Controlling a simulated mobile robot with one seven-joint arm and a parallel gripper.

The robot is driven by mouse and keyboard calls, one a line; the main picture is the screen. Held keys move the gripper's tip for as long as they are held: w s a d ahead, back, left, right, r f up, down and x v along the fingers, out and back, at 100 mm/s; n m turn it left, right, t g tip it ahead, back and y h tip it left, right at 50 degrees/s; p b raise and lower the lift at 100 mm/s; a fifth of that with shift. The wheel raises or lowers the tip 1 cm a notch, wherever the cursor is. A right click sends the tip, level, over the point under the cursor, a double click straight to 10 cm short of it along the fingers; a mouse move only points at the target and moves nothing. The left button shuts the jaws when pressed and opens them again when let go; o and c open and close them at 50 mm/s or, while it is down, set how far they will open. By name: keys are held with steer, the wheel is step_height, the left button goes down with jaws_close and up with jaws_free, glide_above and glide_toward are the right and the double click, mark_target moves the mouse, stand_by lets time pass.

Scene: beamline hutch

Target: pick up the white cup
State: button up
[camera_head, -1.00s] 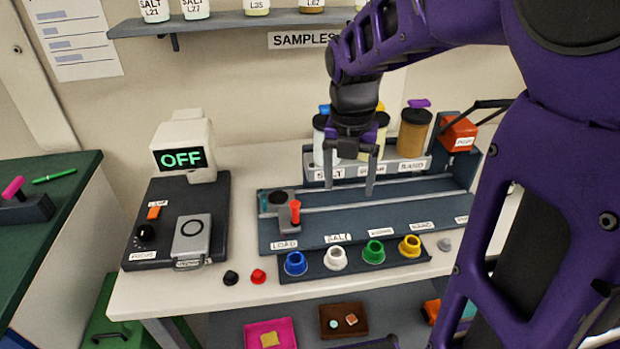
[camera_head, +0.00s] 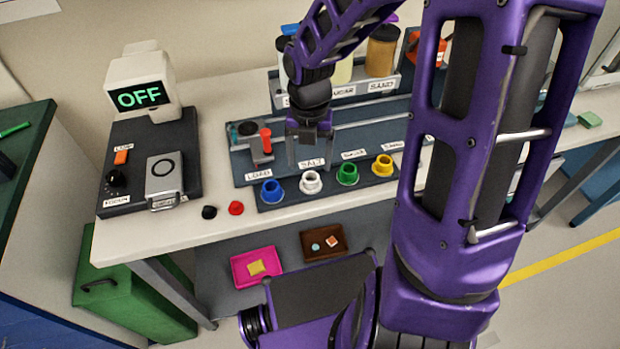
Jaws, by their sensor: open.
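The white cup (camera_head: 311,182) stands upright in the dark cup rack (camera_head: 330,193) at the front of the bench, behind it the label SALT. A blue cup (camera_head: 272,192) is on its left, a green cup (camera_head: 347,175) and a yellow cup (camera_head: 382,165) on its right. My gripper (camera_head: 309,160) points down with its fingers apart and nothing between them. In the picture it is just above and behind the white cup, over the SALT label; the exact gap cannot be told.
A black cap (camera_head: 209,212) and a red cap (camera_head: 236,208) lie left of the rack. A red-handled lever (camera_head: 265,142) stands close left of my gripper. Jars (camera_head: 382,52) stand behind. A device reading OFF (camera_head: 140,95) is at the left.

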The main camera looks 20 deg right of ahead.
mark_target(311, 174)
step_height(311, 174, down, 5)
steer(key=shift+s+d+b, duration=0.1)
steer(key=shift+s+b, duration=0.05)
steer(key=shift+b, duration=0.6)
jaws_close()
